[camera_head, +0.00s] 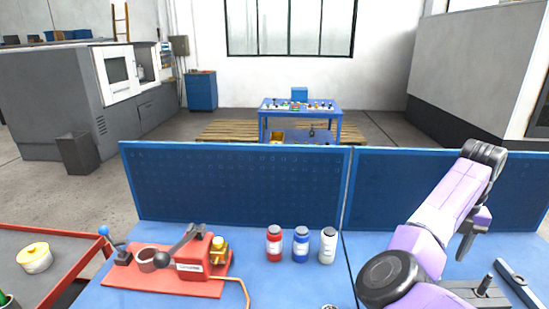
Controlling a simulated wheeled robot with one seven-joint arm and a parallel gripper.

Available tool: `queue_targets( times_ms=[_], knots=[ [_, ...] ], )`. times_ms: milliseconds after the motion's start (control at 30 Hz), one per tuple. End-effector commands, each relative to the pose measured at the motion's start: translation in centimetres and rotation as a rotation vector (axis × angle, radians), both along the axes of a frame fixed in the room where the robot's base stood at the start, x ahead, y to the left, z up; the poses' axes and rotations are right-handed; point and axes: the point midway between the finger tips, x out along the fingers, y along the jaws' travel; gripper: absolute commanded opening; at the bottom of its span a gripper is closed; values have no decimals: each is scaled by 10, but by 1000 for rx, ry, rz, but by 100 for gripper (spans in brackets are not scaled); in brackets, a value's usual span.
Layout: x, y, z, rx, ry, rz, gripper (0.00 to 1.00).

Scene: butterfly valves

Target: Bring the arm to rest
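My purple and black arm rises at the right of the head view, bent at a black joint near the top. My gripper (464,256) seems to be the dark part pointing down behind the arm, above the right part of the blue bench (265,289). Much of it is hidden by the arm links, and I cannot see two separate fingertips. Nothing can be seen held in it.
A red fixture (185,270) with a grey lever stands on the bench at left. Red (274,244), blue (301,245) and white (328,246) bottles stand mid-bench. A blue perforated panel (235,183) closes the back. Dark metal parts (518,284) lie at right.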

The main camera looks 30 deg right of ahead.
Motion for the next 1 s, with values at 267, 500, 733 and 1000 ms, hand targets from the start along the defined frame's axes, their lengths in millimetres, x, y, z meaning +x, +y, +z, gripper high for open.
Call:
queue_targets(
  times_ms=[267,500,733,1000],
  knots=[
    [9,-36,5,-155,-27,289,52],
    [14,-114,43,-604,70,734,52],
    [14,-141,70,-1014,457,1212,52],
    [35,-94,87,-1344,950,1657,52]
  ],
)
